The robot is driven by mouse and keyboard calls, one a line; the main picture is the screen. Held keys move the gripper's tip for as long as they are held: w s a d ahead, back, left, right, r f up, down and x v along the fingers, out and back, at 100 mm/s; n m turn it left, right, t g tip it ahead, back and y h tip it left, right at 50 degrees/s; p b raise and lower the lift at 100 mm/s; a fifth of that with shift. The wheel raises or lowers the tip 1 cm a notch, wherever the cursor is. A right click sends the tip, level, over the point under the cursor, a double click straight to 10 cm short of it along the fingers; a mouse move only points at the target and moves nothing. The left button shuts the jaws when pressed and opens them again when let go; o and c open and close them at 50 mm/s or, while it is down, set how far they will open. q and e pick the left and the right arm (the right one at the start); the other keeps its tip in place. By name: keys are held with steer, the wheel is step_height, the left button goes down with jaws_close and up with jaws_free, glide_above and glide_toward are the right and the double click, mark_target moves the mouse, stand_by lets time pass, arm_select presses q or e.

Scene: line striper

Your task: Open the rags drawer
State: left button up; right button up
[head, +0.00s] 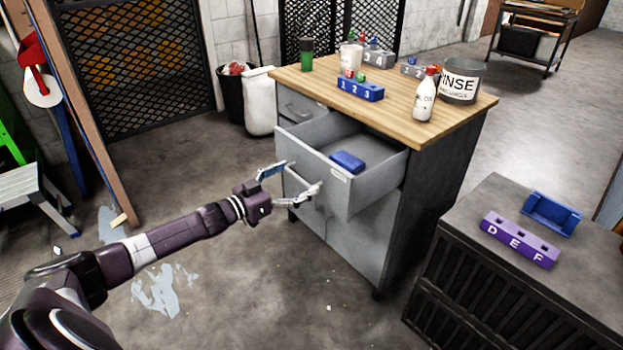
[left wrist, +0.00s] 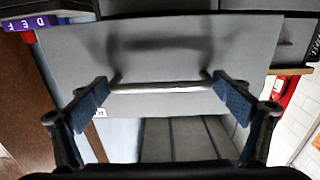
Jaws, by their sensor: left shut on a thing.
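A grey drawer (head: 365,180) in the wood-topped cabinet stands pulled out, with a blue item (head: 347,161) lying inside. A small white label on its front edge is too small to read in the head view. My left gripper (head: 288,182) is at the drawer's front. My right gripper is out of view.
The wooden top (head: 400,97) holds a white bottle (head: 425,95), a RINSE bucket (head: 460,82), a blue 1-2-3 block (head: 360,90) and other items. A dark cabinet at right carries a purple D-E-F block (head: 520,243) and a blue tray (head: 552,214).

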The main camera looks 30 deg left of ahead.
arm_select(q)
steer(key=shift+s, duration=0.25)
steer(key=o, duration=1.4)
steer(key=shift+v, duration=5.95)
